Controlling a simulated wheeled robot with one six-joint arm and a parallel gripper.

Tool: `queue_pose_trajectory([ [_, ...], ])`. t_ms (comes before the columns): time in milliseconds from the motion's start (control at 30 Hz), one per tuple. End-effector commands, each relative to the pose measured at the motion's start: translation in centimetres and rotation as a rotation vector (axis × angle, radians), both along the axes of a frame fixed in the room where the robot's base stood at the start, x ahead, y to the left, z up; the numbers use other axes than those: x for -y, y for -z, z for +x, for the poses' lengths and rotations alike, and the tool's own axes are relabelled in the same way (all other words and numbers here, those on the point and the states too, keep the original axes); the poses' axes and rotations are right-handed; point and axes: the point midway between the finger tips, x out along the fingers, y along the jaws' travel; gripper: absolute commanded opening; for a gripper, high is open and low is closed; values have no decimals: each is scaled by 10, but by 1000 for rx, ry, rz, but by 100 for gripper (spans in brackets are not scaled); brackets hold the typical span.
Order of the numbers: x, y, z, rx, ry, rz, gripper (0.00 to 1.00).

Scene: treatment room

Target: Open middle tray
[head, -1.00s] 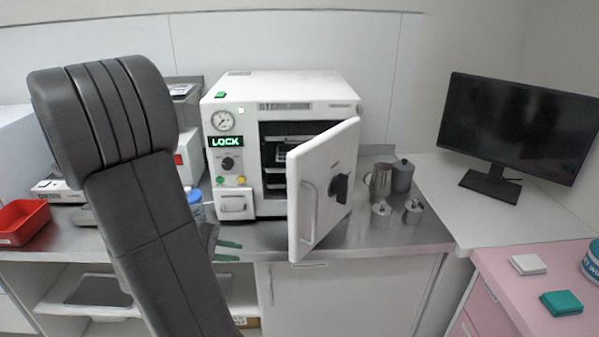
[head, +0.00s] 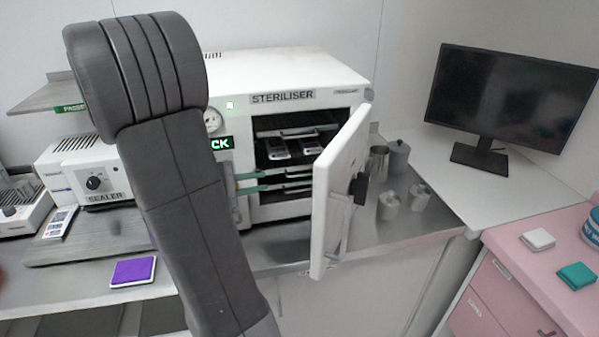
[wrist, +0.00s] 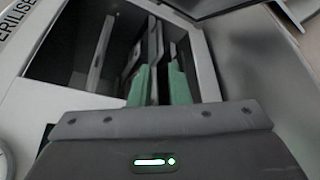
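The white steriliser (head: 330,72) stands on the steel counter with its door (head: 335,190) swung open. Inside are stacked trays. An upper tray (head: 325,142) carries pouches or instruments, and lower tray edges (head: 298,175) show beneath it. Which one is the middle tray is hard to tell. In the wrist view the fingers (wrist: 160,88) point into the chamber. A pale tray edge (wrist: 155,48) lies ahead, roughly between them; contact cannot be told.
The open door stands close to the right of the opening. Metal canisters (head: 398,157) are on the counter beyond it. A sealer (head: 90,170) and a purple pad (head: 133,271) lie to the left. A monitor (head: 512,110) stands at the right. My arm hides the steriliser's left front.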

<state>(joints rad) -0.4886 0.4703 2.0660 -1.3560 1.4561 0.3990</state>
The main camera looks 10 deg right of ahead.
Motion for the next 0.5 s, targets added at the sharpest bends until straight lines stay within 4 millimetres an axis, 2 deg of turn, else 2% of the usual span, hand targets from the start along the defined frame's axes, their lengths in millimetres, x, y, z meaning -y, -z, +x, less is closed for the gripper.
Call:
queue_pose_trajectory([
  [500,70,16,26,-3,6,1,16],
])
